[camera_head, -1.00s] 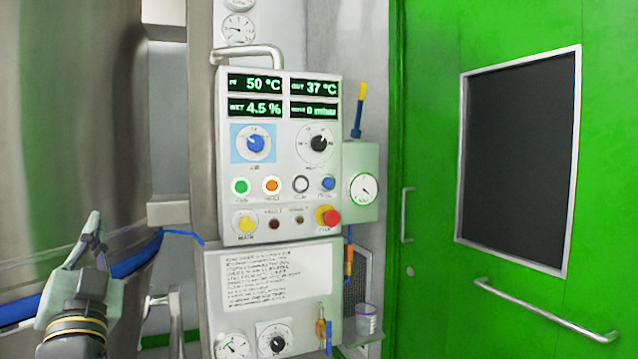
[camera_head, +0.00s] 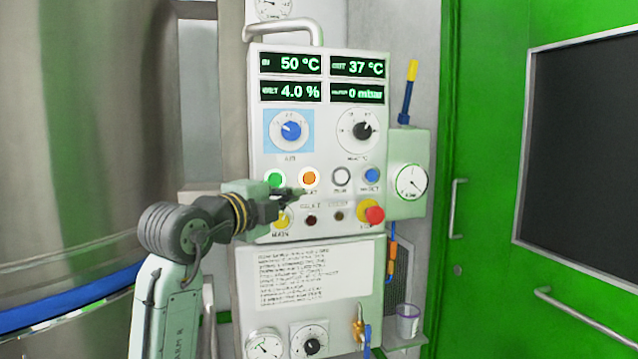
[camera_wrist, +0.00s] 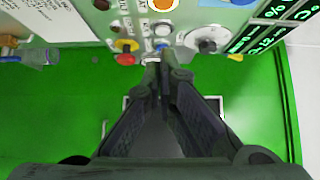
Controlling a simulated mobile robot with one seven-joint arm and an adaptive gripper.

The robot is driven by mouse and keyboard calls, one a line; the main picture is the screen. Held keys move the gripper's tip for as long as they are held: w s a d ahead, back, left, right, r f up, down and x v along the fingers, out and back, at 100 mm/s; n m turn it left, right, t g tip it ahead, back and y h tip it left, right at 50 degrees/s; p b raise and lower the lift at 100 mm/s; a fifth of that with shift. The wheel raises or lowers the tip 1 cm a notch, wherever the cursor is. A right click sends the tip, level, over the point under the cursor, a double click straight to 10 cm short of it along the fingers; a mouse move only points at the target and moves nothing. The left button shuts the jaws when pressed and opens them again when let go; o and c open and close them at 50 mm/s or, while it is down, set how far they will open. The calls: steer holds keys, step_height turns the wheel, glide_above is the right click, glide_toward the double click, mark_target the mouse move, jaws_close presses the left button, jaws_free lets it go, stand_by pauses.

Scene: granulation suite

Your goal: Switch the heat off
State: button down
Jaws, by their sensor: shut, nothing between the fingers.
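The control panel (camera_head: 262,160) has a row of round buttons: green (camera_head: 275,178), orange (camera_head: 309,178), white (camera_head: 341,177) and blue (camera_head: 372,176). The orange button has a bright rim; its label is partly hidden and appears to end in "AT". It also shows at the top edge of the wrist view (camera_wrist: 163,4). My gripper (camera_head: 300,192) is shut and empty, its tips just below the orange button in the head view. I cannot tell whether they touch the panel. A black dial (camera_head: 364,131) sits above the buttons, its label unclear.
A red stop button (camera_head: 375,214) on yellow is at lower right. A yellow knob (camera_head: 282,220) is partly behind my gripper. Displays (camera_head: 290,65) read 50 °C, 37 °C, 4.0 % and 0 mbar. A blue air knob (camera_head: 291,131) is above. A steel vessel (camera_head: 80,130) stands left.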

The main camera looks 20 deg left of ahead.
steer(key=p, duration=0.5)
glide_toward(315, 179)
steer(key=w+d, duration=0.1)
steer(key=w, duration=0.1)
steer(key=w+d, duration=0.2)
steer(key=shift+w, duration=0.25)
steer(key=shift+w+a+f, duration=0.2)
steer(key=shift+w+a, duration=0.1)
steer(key=shift+w, duration=0.25)
steer(key=shift+w+a, duration=0.2)
steer(key=shift+w, duration=0.1)
steer(key=shift+w+a, duration=0.25)
steer(key=shift+w, duration=0.05)
steer(key=shift+a+r, duration=0.1)
steer(key=shift+r, duration=0.05)
